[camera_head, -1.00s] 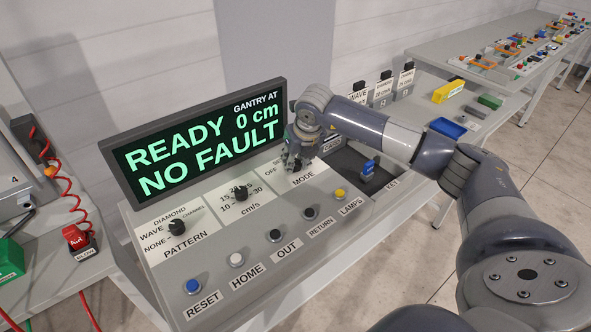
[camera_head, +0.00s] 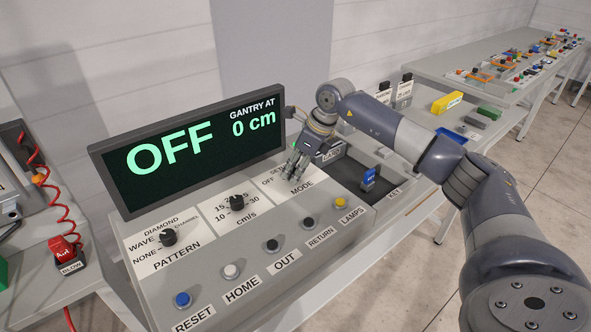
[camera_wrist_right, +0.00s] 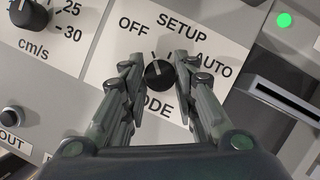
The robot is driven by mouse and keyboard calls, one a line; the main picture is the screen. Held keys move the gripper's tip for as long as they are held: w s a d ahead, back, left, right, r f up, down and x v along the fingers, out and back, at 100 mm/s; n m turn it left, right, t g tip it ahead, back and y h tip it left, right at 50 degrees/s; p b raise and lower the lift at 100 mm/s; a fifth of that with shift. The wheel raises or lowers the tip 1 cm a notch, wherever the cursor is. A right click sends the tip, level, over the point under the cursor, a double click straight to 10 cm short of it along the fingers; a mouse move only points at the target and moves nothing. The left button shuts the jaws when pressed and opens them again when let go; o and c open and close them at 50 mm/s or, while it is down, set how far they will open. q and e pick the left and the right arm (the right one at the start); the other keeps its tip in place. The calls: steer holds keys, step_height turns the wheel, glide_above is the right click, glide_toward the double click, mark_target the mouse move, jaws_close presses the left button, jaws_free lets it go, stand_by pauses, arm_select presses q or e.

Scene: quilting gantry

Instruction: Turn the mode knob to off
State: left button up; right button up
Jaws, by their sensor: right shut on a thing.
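The mode knob (camera_wrist_right: 159,75) is a small black knob on a white plate marked OFF, SETUP and AUTO. In the right wrist view its white pointer mark leans up and slightly left, towards OFF. My right gripper (camera_head: 293,175) is shut on the knob, with a finger on either side of it, as the wrist view (camera_wrist_right: 159,70) shows. In the head view the fingers hide the knob. My left gripper is out of view.
The pattern knob (camera_head: 168,238) and cm/s knob (camera_head: 237,203) stand left of the mode plate. A row of buttons, with the blue reset button (camera_head: 182,300) nearest, runs along the panel's front. A blue key (camera_head: 369,176) stands to the right.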

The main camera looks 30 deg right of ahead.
stand_by(0.4)
steer(key=o, duration=1)
steer(key=shift+o, duration=0.2)
steer(key=v, duration=1.2)
steer(key=shift+w, duration=0.1)
